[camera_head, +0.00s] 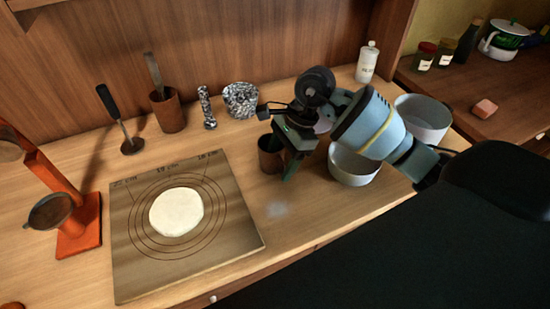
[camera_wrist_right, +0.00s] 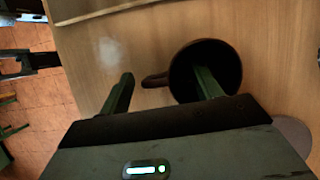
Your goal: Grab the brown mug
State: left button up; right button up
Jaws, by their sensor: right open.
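The brown mug (camera_head: 269,155) stands on the wooden counter, right of the board. Its right side is partly hidden by my right gripper (camera_head: 282,158). In the right wrist view the mug (camera_wrist_right: 225,62) shows from above, with its handle (camera_wrist_right: 154,80) pointing left. My right gripper (camera_wrist_right: 163,80) is open around the handle's side: one finger overlaps the mug's opening, the other is left of the handle. Whether the finger is inside the mug or above it, I cannot tell.
A board (camera_head: 130,262) with flat dough (camera_head: 177,211) lies to the left. White pots (camera_head: 352,168) stand right of the mug, close to my right arm. Behind are a mortar (camera_head: 240,100), a pestle (camera_head: 206,107) and a brown cup (camera_head: 168,113) holding a utensil. An orange stand (camera_head: 80,225) is far left.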

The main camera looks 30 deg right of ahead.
jog(key=shift+a+f, duration=0.1)
jog(key=shift+f, duration=0.15)
jog(key=c, duration=1.3)
pick_arm(q)
jog(key=shift+s, duration=0.1)
pick_arm(e)
jog(key=shift+o, duration=0.2)
pick_arm(q)
jog(key=shift+f, duration=0.1)
pick_arm(e)
jog(key=shift+r, duration=0.15)
